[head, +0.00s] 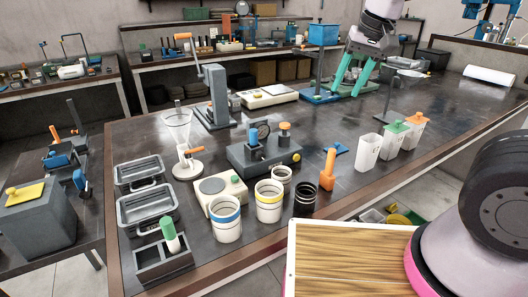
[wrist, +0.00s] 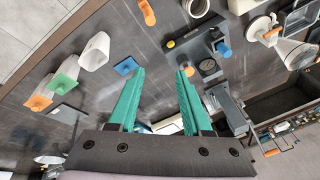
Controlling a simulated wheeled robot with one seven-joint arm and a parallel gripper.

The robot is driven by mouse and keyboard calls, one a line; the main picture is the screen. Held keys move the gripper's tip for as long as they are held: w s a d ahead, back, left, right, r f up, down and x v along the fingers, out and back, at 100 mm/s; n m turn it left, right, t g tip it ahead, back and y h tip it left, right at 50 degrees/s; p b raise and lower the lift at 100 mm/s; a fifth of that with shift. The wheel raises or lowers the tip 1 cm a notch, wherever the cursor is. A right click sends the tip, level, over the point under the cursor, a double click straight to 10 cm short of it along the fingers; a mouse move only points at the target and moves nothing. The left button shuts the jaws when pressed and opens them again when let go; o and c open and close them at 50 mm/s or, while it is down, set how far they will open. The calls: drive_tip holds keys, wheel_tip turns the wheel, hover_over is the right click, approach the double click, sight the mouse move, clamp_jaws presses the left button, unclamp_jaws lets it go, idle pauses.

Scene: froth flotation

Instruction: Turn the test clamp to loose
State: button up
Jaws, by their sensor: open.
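No part is plainly marked as the test clamp, and I cannot tell for certain which it is. A dark unit (head: 264,155) with a round gauge, a blue fitting (head: 253,137) and an orange knob (head: 284,132) stands mid-bench. My gripper (head: 345,90) has teal fingers, spread apart and empty, above the bench and right of the unit in the head view. The fingers (wrist: 160,72) also show in the wrist view, with bench surface between them.
White containers (head: 367,152) stand right of the unit, two with green and orange tops. An orange-handled tool (head: 327,168) and cups (head: 269,200) stand in front. A lever press (head: 217,98) is behind. A blue flat piece (head: 340,148) lies nearby. The far right bench is fairly clear.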

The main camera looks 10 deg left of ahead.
drive_tip(key=s+d+r+m+t, duration=0.2)
drive_tip(key=s+d+r+m, duration=0.15)
drive_tip(key=d+r, duration=0.55)
drive_tip(key=n+g+y, duration=0.4)
drive_tip(key=n, duration=0.6)
approach(263, 153)
drive_tip(key=shift+x, duration=4.75)
drive_tip(key=shift+c, duration=0.3)
drive_tip(key=shift+r, duration=0.1)
clamp_jaws()
